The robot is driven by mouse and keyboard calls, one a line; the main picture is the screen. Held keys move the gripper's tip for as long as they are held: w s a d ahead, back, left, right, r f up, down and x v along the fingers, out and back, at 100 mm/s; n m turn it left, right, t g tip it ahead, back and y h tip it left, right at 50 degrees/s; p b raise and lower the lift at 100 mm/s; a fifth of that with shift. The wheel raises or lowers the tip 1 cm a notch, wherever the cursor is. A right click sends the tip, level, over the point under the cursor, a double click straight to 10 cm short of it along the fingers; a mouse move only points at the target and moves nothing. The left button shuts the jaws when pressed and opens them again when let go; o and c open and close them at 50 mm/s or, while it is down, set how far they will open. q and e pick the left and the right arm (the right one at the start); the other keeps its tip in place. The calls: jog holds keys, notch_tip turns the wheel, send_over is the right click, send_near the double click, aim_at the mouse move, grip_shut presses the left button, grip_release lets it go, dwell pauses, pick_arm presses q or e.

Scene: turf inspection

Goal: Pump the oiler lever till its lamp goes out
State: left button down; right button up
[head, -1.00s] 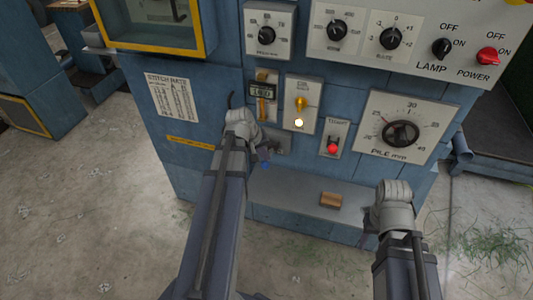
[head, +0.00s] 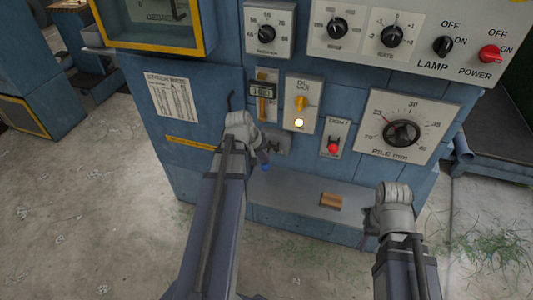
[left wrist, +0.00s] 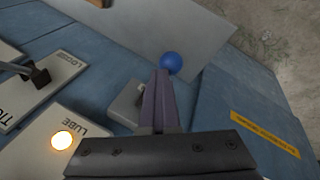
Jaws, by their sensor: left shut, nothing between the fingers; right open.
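The oiler lamp (head: 299,123) glows on a plate with a yellow lever-like part; it also glows beside the word LUBE in the left wrist view (left wrist: 62,140). A lever with a blue ball knob (head: 265,168) sits below it by a grey block (head: 278,142); the knob also shows in the left wrist view (left wrist: 171,62). My left gripper (left wrist: 163,78) is shut and empty, its tips at the knob; whether they touch cannot be told. Its arm partly hides the lever in the head view. My right gripper (head: 375,225) is open and apart, near the ledge's right end; its fingers are mostly hidden.
A toggle plate with a red knob (head: 333,148) and a pile dial (head: 401,133) stand to the right of the lamp. A grey ledge (head: 285,190) with a brown block (head: 331,201) juts out below. Open floor (head: 110,220) lies to the left.

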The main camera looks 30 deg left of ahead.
pick_arm(q)
jog(key=shift+s+d+f+b, duration=0.1)
jog(key=shift+s+f+b, duration=0.3)
jog(key=shift+f+b, duration=0.35)
dwell(0.7)
dwell(0.6)
jog(key=shift+w+a+r+p, duration=0.15)
jog(key=shift+w+r+p, duration=0.4)
jog(key=shift+r+p, duration=0.6)
jog(key=shift+w+a+r+p, duration=0.1)
jog(key=shift+w+r+p, duration=0.45)
jog(key=shift+r+p, duration=0.6)
jog(key=shift+w+a+r+p, duration=0.15)
jog(key=shift+w+r+p, duration=0.4)
jog(key=shift+r+p, duration=0.6)
jog(key=r+p, duration=0.1)
jog(key=w+r+p, duration=0.1)
jog(key=r+p, duration=0.1)
jog(key=w+r+p, duration=0.1)
jog(key=shift+a+r+p, duration=0.2)
jog(key=shift+a+p, duration=0.05)
jog(key=shift+p, duration=0.05)
